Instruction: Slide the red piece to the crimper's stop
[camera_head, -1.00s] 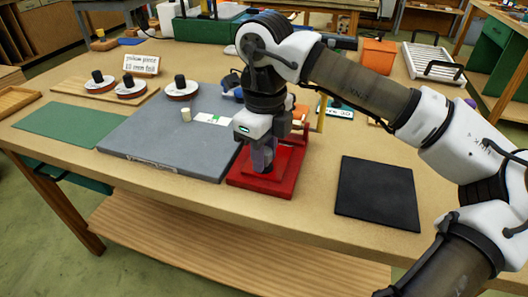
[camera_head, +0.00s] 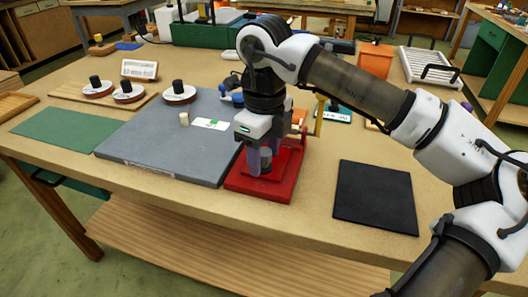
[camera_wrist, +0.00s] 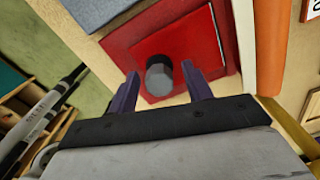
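The red crimper (camera_head: 240,183) stands at the front middle of the bench, right of the grey slab. In the head view the knob (camera_head: 266,160) shows dark between the fingers. The crimper's stop cannot be made out.
The grey slab (camera_head: 150,150) carries a small pale cylinder (camera_head: 184,118) and a white-green strip (camera_head: 209,123). Several black-knobbed discs (camera_head: 129,94) stand behind and left. A black mat (camera_head: 375,195) lies empty at right.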

